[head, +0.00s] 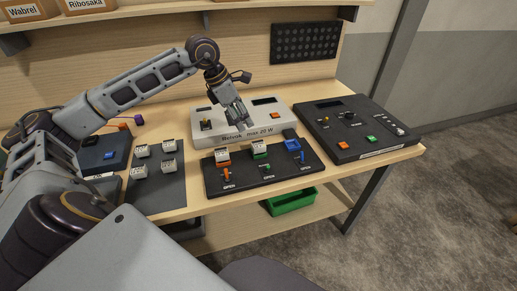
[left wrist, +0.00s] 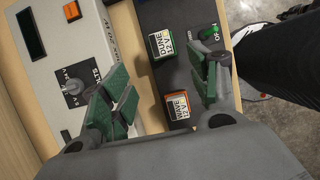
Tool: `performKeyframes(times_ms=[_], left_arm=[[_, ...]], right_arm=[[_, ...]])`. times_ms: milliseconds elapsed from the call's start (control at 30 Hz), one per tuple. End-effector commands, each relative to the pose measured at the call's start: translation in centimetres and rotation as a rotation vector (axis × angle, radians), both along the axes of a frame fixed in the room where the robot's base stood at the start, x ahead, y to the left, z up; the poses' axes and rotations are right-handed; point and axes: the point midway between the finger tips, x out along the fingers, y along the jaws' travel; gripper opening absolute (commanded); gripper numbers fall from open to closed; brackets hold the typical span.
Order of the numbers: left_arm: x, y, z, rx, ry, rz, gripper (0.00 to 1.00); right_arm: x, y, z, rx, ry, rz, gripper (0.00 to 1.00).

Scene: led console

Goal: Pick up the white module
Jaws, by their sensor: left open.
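My left gripper (head: 238,116) is open and empty, above the front edge of the white Relvok console (head: 282,126). Its fingers (left wrist: 164,88) show in the left wrist view, spread over the black socket panel. Two white-topped modules sit in the black panel (head: 240,182): one on an orange socket (head: 222,156) and one on a green socket (head: 259,148). In the left wrist view their labels read DUNE 12 V (left wrist: 162,45) and WAVE 12 V (left wrist: 177,106). Several more white modules (head: 169,146) stand on the dark mat (head: 167,191) at left. My right gripper is not in view.
The black panel's blue station (head: 292,146) is at its right. A dark console (head: 355,129) with knobs and buttons stands at the table's right end. A green bin (head: 290,201) is below the tabletop. A shelf with boxes (head: 85,5) hangs at the back.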

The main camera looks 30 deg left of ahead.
Motion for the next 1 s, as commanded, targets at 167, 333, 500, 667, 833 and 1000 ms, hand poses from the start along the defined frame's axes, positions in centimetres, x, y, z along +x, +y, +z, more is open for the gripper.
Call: performKeyframes(times_ms=[167,333,500,667,833,1000], left_arm=[[0.2,-0.3,-0.9,-0.002,0.002,0.0,0.61],[0.8,-0.8,-2.6,-0.002,0.002,-0.001,0.61],[1.4,-1.3,-4.7,-0.003,0.003,-0.001,0.61],[2.0,-1.8,-6.5,-0.003,0.001,0.0,0.61],[2.4,-2.1,-7.7,-0.001,0.0,0.0,0.61],[2.5,-2.2,-8.0,-0.001,0.0,0.0,0.61]], right_arm=[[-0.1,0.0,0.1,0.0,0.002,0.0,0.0],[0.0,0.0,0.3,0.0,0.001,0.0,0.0],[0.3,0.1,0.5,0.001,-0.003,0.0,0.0],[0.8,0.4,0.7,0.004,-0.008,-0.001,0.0],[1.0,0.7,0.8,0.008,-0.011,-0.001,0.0],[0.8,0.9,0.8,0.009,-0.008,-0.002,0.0]])
